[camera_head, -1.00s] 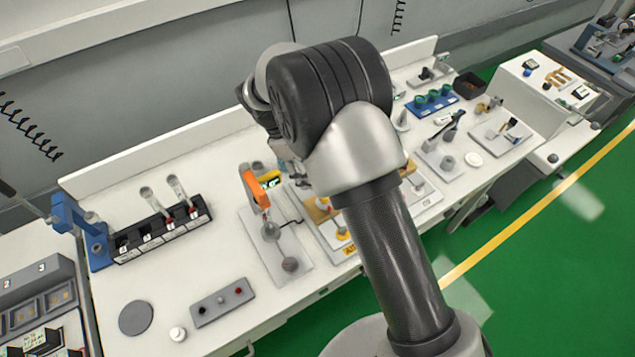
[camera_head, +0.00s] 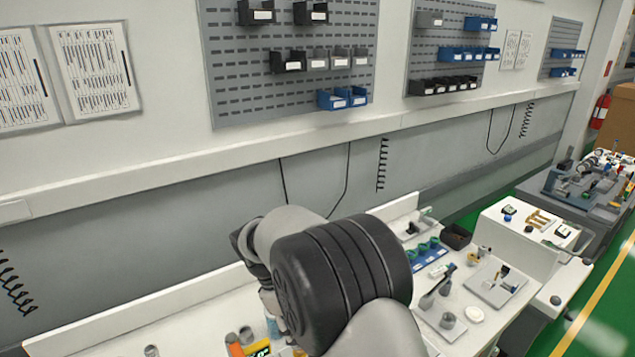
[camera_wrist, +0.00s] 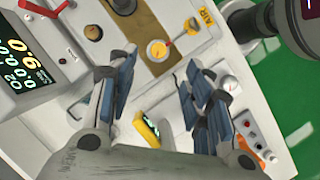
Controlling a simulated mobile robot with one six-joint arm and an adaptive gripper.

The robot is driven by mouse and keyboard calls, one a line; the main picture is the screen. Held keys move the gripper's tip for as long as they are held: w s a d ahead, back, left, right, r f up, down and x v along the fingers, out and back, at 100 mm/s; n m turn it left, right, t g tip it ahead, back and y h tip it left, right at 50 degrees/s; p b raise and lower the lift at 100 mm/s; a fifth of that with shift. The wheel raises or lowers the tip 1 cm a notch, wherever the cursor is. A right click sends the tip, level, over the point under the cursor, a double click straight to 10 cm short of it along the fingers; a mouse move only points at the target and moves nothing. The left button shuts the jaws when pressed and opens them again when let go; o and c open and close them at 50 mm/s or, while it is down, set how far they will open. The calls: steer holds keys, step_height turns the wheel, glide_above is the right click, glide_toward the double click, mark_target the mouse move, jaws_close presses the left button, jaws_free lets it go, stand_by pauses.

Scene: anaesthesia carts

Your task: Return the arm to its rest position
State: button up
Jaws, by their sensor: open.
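My gripper (camera_wrist: 160,66) shows in the wrist view with its two blue-padded fingers spread apart and nothing between them.
A monitor with digits (camera_wrist: 25,50) stands close at the wrist view's left. A yellow-edged device (camera_wrist: 147,130) lies below the fingers. In the head view, a blue rack (camera_head: 427,254) and dark bin (camera_head: 456,236) stand right of my arm. Pegboards (camera_head: 290,60) hang behind.

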steer(key=s+d+r+m+t+y+b, duration=0.25)
steer(key=s+d+r+m, duration=0.55)
steer(key=s+d+r, duration=0.5)
steer(key=s+d+m+t+b, duration=0.1)
steer(key=s+d+m, duration=0.1)
steer(key=s, duration=0.4)
steer(key=s+d+m+t+y+b, duration=0.1)
steer(key=s+d+m, duration=0.2)
steer(key=s+m, duration=0.2)
steer(key=shift+s+f+t, duration=0.3)
steer(key=shift+s+t, duration=0.05)
steer(key=shift+s, duration=0.9)
steer(key=shift+d+y, duration=0.1)
steer(key=shift+y, duration=0.15)
